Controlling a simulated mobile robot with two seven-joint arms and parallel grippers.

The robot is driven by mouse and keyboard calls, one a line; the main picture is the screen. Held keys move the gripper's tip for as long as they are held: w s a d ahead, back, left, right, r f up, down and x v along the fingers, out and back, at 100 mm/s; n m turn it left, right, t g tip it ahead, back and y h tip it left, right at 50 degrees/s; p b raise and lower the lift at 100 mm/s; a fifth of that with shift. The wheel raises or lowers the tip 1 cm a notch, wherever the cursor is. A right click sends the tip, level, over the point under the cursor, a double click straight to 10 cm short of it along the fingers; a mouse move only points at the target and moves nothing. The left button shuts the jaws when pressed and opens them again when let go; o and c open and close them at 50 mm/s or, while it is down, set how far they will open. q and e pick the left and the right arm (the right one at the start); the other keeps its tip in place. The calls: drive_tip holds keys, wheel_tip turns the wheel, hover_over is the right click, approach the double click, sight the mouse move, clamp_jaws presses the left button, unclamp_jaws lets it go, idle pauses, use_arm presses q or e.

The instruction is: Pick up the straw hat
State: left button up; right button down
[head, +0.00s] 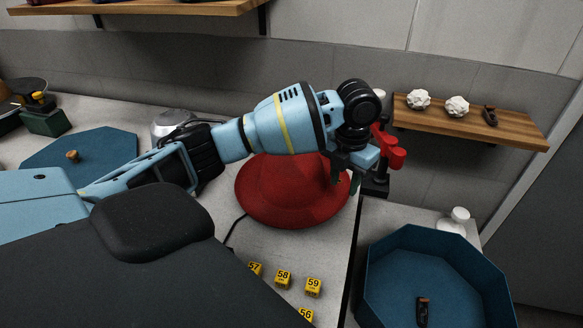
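A red wide-brimmed hat (275,205), the only hat I see, rests on the light worktop in the middle of the head view. My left arm passes over it and hides the back of its crown. My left gripper (345,181) points down at the hat's right side. Its two dark fingertips stand apart, with red hat showing between them. Whether they touch the brim I cannot tell. My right gripper is not in view.
A red-handled device on a black stand (376,188) is close right of the gripper. A blue octagonal tray (375,262) holds a small dark item at lower right. Several yellow numbered blocks (283,279) lie in front of the hat. A wooden shelf (470,125) is at back right.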

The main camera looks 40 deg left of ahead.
sight(339, 207)
use_arm(q)
drive_tip(key=shift+s+d+f, duration=0.1)
drive_tip(key=shift+f, duration=0.55)
drive_tip(key=shift+s+f, duration=0.1)
drive_tip(key=shift+f, duration=3.15)
drive_tip(key=shift+c, duration=0.3)
clamp_jaws()
